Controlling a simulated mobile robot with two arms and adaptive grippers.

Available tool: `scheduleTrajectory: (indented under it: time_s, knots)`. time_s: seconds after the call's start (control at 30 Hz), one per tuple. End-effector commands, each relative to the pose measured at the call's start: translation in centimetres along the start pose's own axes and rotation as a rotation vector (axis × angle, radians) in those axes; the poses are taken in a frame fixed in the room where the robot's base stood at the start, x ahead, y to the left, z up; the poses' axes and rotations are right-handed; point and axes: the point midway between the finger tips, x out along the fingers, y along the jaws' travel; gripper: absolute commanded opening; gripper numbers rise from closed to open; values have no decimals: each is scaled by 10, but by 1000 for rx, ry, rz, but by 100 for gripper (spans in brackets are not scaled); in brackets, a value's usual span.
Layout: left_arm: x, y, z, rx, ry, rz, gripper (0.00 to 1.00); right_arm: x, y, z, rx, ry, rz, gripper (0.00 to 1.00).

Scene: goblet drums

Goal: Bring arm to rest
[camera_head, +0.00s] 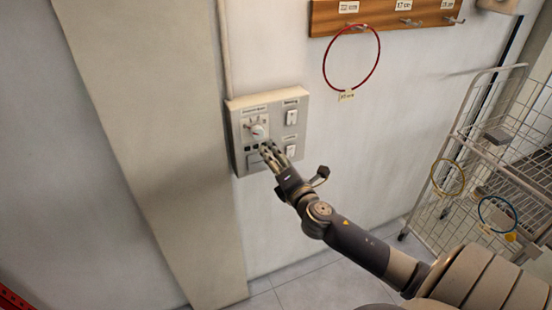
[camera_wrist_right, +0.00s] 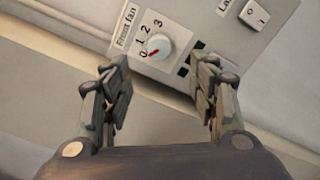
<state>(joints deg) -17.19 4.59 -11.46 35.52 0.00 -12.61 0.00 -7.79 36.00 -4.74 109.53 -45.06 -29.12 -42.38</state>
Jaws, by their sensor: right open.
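My right gripper (camera_head: 267,152) is in front of the lower part of a wall control panel (camera_head: 240,161) in the head view. In the right wrist view its two fingers (camera_wrist_right: 163,85) are spread apart with nothing between them. The panel carries a white round knob (camera_head: 258,131), labelled "Front fan" in the wrist view, with a red pointer and marks 0 to 3. The knob (camera_wrist_right: 159,46) sits just beyond the fingertips, and the fingers look apart from it. I cannot tell whether a fingertip touches the panel. My left gripper is out of view.
A wooden hook rail (camera_head: 385,14) holds a red ring (camera_head: 352,88) above right of the panel. A wire cart (camera_head: 470,150) with a yellow ring (camera_head: 448,177) and a blue ring (camera_head: 497,213) stands at the right. A pillar (camera_head: 150,120) stands left of the panel.

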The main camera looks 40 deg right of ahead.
Motion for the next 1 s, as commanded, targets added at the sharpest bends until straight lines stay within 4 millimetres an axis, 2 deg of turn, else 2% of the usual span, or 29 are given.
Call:
scheduleTrajectory:
  time_s: [0.67,0.77,0.83,0.87,1.0]
  knots:
    - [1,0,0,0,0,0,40,-3,-4,-2,6,2,-7,54]
    - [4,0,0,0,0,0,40,-3,-28,-12,44,15,-51,54]
    - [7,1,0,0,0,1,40,-5,-61,-26,95,32,-110,54]
    - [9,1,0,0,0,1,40,-6,-79,-33,126,40,-143,54]
    - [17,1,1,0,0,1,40,-26,-174,-77,296,72,-326,54]
